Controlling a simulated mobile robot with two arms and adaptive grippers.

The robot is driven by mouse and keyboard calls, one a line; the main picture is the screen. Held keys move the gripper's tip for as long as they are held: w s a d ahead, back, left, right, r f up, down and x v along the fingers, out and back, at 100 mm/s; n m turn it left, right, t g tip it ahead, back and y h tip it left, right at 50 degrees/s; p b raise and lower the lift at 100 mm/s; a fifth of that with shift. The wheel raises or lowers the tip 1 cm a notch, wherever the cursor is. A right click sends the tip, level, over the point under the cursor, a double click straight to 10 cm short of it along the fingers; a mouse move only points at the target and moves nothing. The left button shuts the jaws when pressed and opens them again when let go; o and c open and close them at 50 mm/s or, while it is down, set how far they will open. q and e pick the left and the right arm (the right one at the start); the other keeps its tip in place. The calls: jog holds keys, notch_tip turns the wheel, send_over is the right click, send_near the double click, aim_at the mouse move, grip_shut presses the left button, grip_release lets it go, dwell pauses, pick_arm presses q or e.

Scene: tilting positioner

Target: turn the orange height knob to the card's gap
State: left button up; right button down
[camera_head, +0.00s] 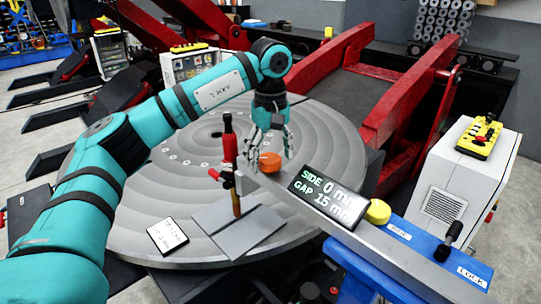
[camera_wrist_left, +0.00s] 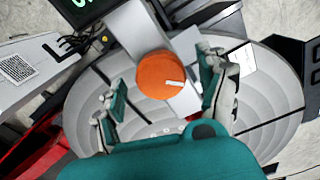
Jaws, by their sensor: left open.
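The orange height knob (camera_head: 270,162) sits on the grey bar over the round turntable. In the left wrist view the knob (camera_wrist_left: 158,78) shows from above with a white mark on its lower right. My left gripper (camera_head: 268,148) is open above the knob. Its fingers stand on either side of the knob in the wrist view, apart from it. A display (camera_head: 325,197) on the bar reads SIDE 0 mm and GAP 15 mm. The white card (camera_head: 167,235) lies on the turntable at lower left; its writing is too small to read surely. My right gripper is out of view.
A red torch-like tool (camera_head: 229,140) stands upright beside the knob, over grey plates (camera_head: 240,228). A yellow knob (camera_head: 377,211) is right of the display. The blue rail (camera_head: 415,250) has LOCK labels and a black lever. Red arms (camera_head: 415,90) rise behind.

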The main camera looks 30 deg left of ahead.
aim_at(270, 159)
pick_arm(q)
notch_tip(270, 159, up, 12)
jog(key=shift+f, duration=0.15)
dwell(0.7)
